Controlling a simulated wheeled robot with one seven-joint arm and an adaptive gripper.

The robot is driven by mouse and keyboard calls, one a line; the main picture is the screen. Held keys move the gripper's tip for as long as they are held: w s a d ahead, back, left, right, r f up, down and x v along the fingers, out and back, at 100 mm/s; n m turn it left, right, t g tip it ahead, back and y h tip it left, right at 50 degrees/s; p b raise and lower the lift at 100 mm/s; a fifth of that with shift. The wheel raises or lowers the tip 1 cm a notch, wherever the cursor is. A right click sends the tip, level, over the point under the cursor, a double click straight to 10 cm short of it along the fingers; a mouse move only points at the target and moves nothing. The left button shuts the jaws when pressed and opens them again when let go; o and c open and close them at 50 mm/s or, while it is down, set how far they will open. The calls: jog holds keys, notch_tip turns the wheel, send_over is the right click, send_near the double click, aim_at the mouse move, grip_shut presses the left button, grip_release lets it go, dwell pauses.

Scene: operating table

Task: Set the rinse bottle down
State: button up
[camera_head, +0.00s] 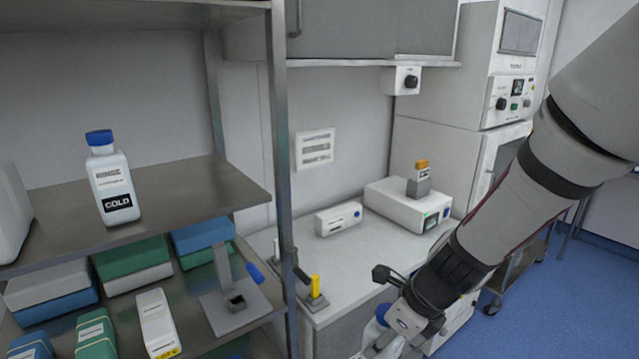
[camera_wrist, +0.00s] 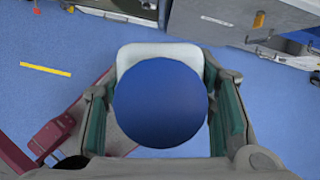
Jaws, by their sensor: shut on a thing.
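My gripper (camera_wrist: 160,98) is shut on a white bottle (camera_wrist: 158,52) with a round blue cap, which I take to be the rinse bottle. The wrist view looks down on the cap, with a finger on each side of the bottle. In the head view my gripper (camera_head: 388,340) is at the lower middle, in front of the counter. Only a bit of the held bottle's blue cap (camera_head: 382,314) shows there, and its label and base are hidden. Blue floor shows around the bottle in the wrist view.
Another blue-capped white bottle marked COLD (camera_head: 112,185) stands on the upper metal shelf (camera_head: 190,190), with bare shelf to its right. Boxes (camera_head: 130,257) crowd the lower shelf. The counter (camera_head: 350,262) holds a white device (camera_head: 408,205) and a small box (camera_head: 338,218). A shelf post (camera_head: 280,150) stands between.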

jog(key=w+n, duration=0.1)
jog(key=n, duration=0.1)
jog(key=w+a+n+g, duration=0.1)
jog(key=n, duration=0.1)
jog(key=w+n+g+y, duration=0.1)
jog(key=n, duration=0.1)
jog(key=shift+w+a+f, duration=0.35)
jog(key=shift+w+f, duration=0.05)
jog(key=w+d+f+n+g+h, duration=0.4)
jog(key=w+d+n, duration=0.4)
jog(key=n, duration=1.2)
jog(key=shift+d+f+g, duration=0.55)
jog(key=shift+f+g, duration=0.15)
jog(key=shift+f, duration=0.25)
